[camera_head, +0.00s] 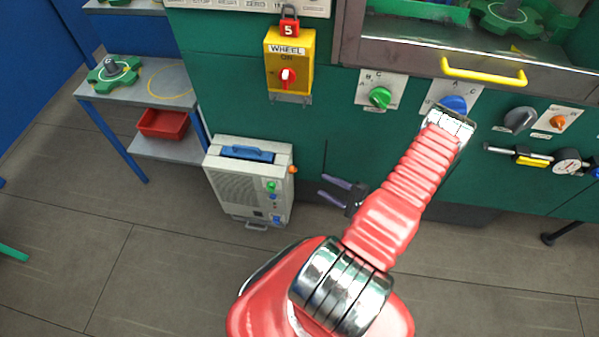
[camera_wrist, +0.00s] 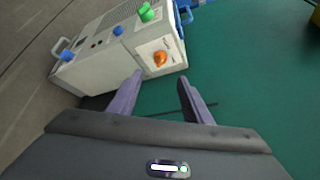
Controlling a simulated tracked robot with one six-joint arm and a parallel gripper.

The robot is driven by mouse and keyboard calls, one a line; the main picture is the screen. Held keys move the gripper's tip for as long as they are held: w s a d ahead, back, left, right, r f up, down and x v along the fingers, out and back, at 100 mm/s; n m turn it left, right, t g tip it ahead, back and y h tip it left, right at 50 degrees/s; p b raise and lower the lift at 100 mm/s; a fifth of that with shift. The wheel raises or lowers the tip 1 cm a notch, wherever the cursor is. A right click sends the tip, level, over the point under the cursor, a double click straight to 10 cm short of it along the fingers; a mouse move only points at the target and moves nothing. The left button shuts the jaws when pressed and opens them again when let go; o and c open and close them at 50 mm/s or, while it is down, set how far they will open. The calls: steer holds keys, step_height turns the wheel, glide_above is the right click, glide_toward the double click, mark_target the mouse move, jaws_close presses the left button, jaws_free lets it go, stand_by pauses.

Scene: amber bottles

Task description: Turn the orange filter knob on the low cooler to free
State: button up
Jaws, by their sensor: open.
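The low cooler (camera_head: 225,185) is a pale grey box on the floor with a blue handle on top. It also shows in the wrist view (camera_wrist: 95,70), at the upper left. Its orange filter knob (camera_head: 292,170) sticks out from the right side. In the wrist view the knob (camera_wrist: 160,59) sits on a white plate, its markings too small to read. My gripper (camera_head: 322,187) is open and empty, to the right of the cooler. In the wrist view my gripper's fingertips (camera_wrist: 160,80) point toward the knob, apart from it.
A green machine wall (camera_head: 230,75) stands behind, with a yellow WHEEL switch box (camera_head: 270,65), a green knob (camera_head: 380,97) and another orange knob (camera_head: 558,122). A grey shelf (camera_head: 120,85) with a red bin (camera_head: 163,123) stands left. The floor in front of the cooler is clear.

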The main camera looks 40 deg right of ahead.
mark_target(293, 170)
steer(key=x, duration=1.3)
steer(key=shift+w, duration=0.35)
steer(key=shift+a+f, duration=0.1)
steer(key=shift+f, duration=0.05)
steer(key=shift+c, duration=0.4)
steer(key=c, duration=0.9)
steer(key=shift+c, duration=0.3)
